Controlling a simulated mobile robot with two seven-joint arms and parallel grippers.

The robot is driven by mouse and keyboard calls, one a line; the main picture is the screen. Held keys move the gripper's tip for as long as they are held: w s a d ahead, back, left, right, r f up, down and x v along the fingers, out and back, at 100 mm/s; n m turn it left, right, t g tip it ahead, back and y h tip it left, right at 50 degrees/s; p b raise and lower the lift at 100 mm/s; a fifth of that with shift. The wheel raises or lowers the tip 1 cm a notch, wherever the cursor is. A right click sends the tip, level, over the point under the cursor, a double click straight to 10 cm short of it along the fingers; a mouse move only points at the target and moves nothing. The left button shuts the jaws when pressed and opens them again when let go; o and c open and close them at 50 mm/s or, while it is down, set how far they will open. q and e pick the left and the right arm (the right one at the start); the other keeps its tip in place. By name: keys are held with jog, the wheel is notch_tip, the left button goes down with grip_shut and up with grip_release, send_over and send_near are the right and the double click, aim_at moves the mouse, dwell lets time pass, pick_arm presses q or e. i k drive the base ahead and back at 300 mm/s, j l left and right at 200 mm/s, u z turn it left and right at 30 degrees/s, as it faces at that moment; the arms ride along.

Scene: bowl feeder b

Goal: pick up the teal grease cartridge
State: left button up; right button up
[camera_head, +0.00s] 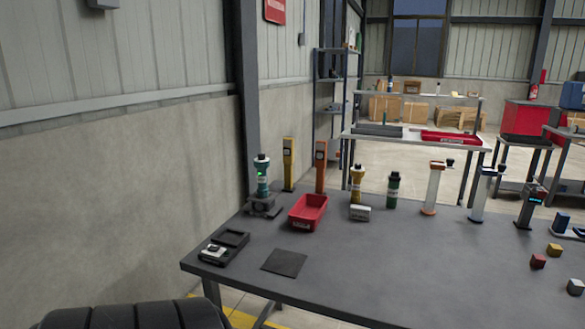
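A teal cylinder (262,184) with a pale band and dark top stands upright in a dark metal base (264,207) at the table's back left; it looks like the teal cartridge. A green cylinder (393,191) of similar shape, with a dark cap and pale label, stands farther right on the table. A yellow one (356,182) stands between them, behind a small pale block (360,213). Neither of my grippers is in view.
A red bin (308,211) sits right of the teal cylinder. A dark device (224,247) and flat mat (285,262) lie at front left. Several stands and small cubes (538,262) are at right. The table's (400,270) middle is clear.

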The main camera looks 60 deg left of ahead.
aim_at(262, 166)
jog(key=k+j, duration=0.1)
jog(key=j, duration=0.3)
jog(key=j+z, duration=0.1)
jog(key=j, duration=0.3)
jog(key=k+j+z, duration=0.1)
jog(key=j, duration=0.25)
jog(key=k+j, duration=0.15)
jog(key=j, duration=0.25)
jog(key=k+j+z, duration=0.1)
jog(key=j, duration=0.25)
jog(key=k+j, duration=0.1)
jog(key=j, duration=0.25)
jog(key=z, duration=0.05)
